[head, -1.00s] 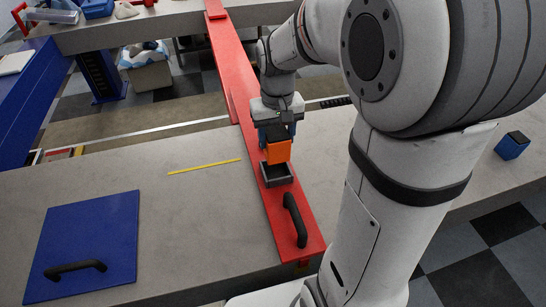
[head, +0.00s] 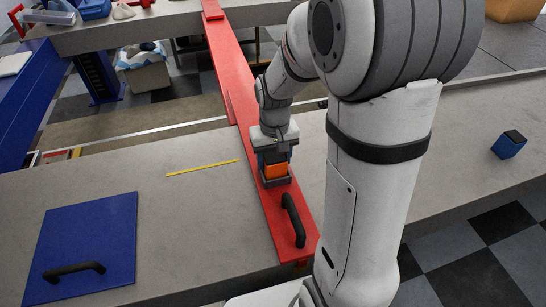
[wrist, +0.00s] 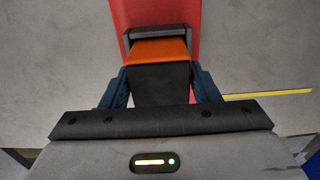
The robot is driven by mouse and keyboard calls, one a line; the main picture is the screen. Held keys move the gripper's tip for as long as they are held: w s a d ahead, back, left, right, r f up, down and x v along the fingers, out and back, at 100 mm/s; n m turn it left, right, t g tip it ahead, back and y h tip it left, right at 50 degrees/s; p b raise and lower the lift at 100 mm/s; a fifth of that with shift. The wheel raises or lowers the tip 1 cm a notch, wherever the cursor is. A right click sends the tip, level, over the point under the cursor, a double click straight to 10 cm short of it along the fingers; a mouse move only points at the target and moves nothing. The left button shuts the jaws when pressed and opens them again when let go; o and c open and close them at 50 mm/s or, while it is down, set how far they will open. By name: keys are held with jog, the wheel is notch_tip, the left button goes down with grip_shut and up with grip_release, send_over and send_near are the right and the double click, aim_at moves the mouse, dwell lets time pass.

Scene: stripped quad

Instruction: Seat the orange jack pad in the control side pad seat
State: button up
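The orange jack pad (head: 275,171) with a dark top is between the blue fingers of my gripper (head: 272,160). In the wrist view my gripper (wrist: 160,85) is shut on the orange jack pad (wrist: 158,50), with a finger against each side. The dark square pad seat (head: 276,183) is on the red beam. The pad's lower part is down inside or right at the seat's rim; its bottom is hidden. In the wrist view the seat's rim (wrist: 160,33) shows just beyond the pad. I cannot tell whether the pad touches the seat floor.
The red beam (head: 235,90) runs across the grey bench, with a black handle (head: 294,220) near its front end. A blue panel with a handle (head: 95,235) lies at left. A yellow strip (head: 203,167) lies beside the beam. A blue block (head: 509,145) stands at right.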

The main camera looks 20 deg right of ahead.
jog(key=o, duration=0.4)
jog(key=shift+c, duration=0.2)
notch_tip(320, 180, up, 12)
jog(key=s+t, duration=0.3)
jog(key=s, duration=1.1)
jog(key=shift+a+f, duration=0.15)
jog(key=shift+f, duration=0.15)
jog(key=shift+s, duration=0.1)
